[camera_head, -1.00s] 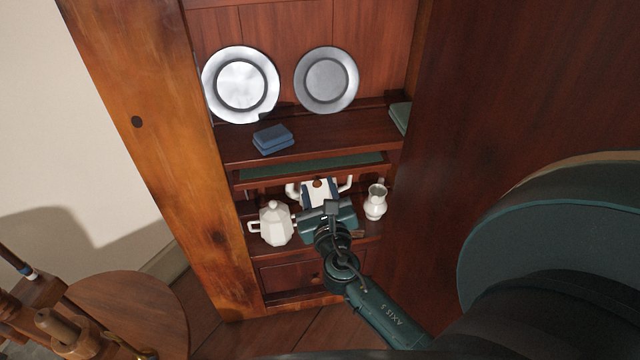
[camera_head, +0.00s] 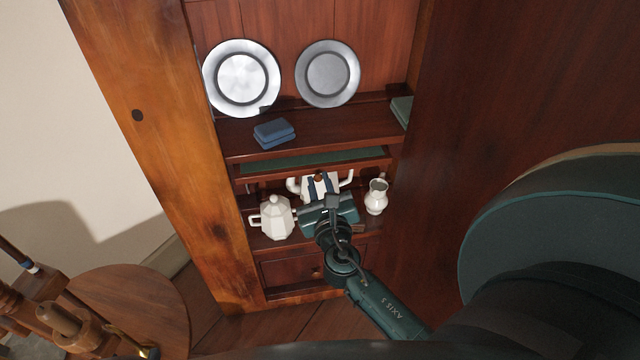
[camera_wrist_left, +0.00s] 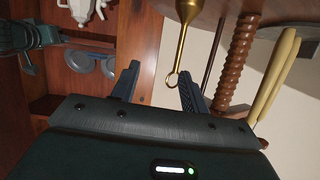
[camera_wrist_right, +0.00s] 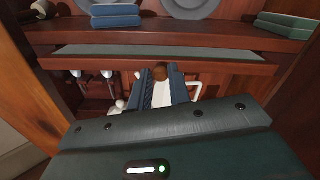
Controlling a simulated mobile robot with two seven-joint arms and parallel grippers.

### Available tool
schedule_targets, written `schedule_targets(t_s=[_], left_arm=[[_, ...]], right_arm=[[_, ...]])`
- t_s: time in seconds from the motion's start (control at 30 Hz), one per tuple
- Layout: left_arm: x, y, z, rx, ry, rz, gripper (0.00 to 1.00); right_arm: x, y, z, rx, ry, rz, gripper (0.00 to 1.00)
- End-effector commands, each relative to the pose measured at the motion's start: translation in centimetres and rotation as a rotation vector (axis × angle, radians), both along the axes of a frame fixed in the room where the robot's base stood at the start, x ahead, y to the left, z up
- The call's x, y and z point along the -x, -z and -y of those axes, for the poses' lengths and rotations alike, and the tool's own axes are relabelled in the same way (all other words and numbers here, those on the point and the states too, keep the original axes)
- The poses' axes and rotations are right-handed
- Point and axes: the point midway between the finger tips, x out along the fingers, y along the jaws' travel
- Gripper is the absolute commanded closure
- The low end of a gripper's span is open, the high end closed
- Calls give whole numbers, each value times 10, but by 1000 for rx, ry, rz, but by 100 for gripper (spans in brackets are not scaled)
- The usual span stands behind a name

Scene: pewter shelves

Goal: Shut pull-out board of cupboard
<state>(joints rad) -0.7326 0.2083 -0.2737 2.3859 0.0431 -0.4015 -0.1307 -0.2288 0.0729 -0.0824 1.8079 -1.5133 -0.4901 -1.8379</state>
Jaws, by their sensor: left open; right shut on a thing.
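The cupboard's pull-out board (camera_head: 315,161), with a green top, juts out below the shelf in the head view. Its green strip also crosses the right wrist view (camera_wrist_right: 160,52). A small round brown knob (camera_wrist_right: 160,73) sits at its front edge. My right gripper (camera_head: 320,182) is at this knob, and its blue fingers (camera_wrist_right: 162,80) are closed around it. The knob's sides are hidden by the fingers. My left gripper (camera_wrist_left: 158,78) is open and empty, away from the cupboard, and shows only in its own wrist view.
A white pot (camera_head: 278,218) and a white jug (camera_head: 376,197) stand below the board, either side of my right gripper; another white vessel is behind it.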

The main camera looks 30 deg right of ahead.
Motion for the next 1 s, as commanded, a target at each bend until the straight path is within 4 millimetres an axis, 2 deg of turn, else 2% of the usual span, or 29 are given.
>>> schedule_targets(t_s=[0.2, 0.5, 0.8, 0.83, 1.0], left_arm=[[0, -1, 0, 0, 0, 1, 55], [-1, -9, -2, 15, -9, 9, 55], [1, -7, -3, 14, -12, 4, 55], [1, -7, -3, 14, -12, 4, 55], [1, -7, -3, 14, -13, 3, 55]], right_arm=[[-3, -1, 1, 2, -1, 1, 100], [-41, -1, 17, 0, 0, 1, 100], [-43, -1, 19, 0, 0, 3, 100], [-44, -2, 19, 0, 1, 4, 79], [-43, -1, 18, 1, 0, 3, 65]])
